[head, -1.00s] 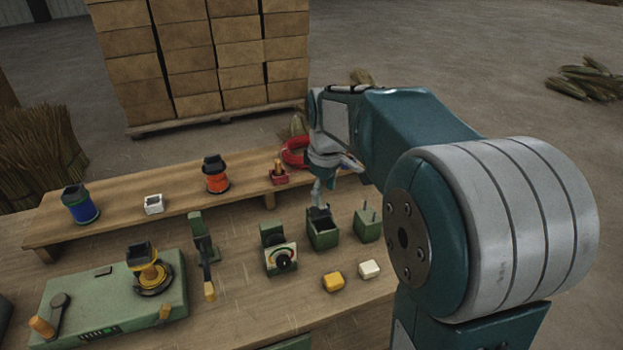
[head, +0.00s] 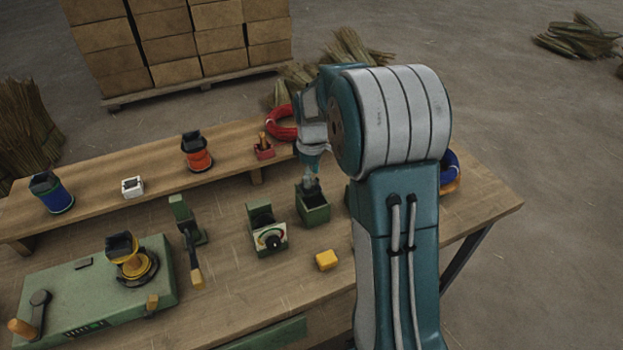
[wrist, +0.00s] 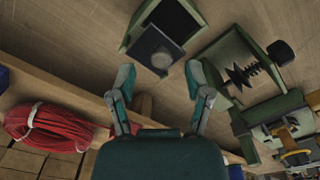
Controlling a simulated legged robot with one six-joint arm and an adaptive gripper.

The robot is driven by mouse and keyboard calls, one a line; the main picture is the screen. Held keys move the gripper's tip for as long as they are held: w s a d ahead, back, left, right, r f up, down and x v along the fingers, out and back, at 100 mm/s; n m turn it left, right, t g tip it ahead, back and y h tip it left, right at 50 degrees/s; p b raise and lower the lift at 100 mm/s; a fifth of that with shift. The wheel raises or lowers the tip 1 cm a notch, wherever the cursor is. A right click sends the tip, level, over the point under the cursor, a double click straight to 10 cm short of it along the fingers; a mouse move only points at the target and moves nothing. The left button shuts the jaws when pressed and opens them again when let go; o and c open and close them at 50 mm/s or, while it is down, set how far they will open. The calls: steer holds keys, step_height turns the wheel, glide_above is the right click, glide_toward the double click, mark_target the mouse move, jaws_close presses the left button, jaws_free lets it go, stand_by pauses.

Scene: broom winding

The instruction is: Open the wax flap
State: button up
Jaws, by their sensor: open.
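A green wax box (head: 314,212) stands on the bench, its dark opening facing up. In the wrist view the box (wrist: 146,16) has a dark square flap (wrist: 146,38) at its edge, with a pale round patch near the flap's corner. How far the flap is lifted, I cannot tell. My gripper (head: 312,184) is over the back of this box. In the wrist view my gripper (wrist: 160,70) has its two fingers wide apart with nothing between them. The flap lies just ahead of the fingertips; contact is not visible.
A green gauge box (head: 268,228) stands left of the wax box, with a lever stand (head: 190,225) further left. A yellow block (head: 327,259) lies in front. A raised shelf (head: 225,165) runs behind, with a red coil (head: 280,118) near its end. My arm hides the bench to the right.

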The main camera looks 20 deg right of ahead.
steer(key=shift+f, duration=0.9)
steer(key=shift+a, duration=0.1)
jaws_close()
steer(key=shift+w+g, duration=0.15)
steer(key=shift+g, duration=0.15)
steer(key=g, duration=0.1)
steer(key=w+g, duration=0.1)
steer(key=g, duration=0.2)
steer(key=shift+w+r, duration=0.3)
steer(key=shift+w, duration=0.05)
steer(key=shift+w+g, duration=0.4)
steer(key=shift+g, duration=0.7)
steer(key=shift+w+g, duration=0.35)
steer(key=shift+g, duration=0.75)
steer(key=shift+r, duration=0.1)
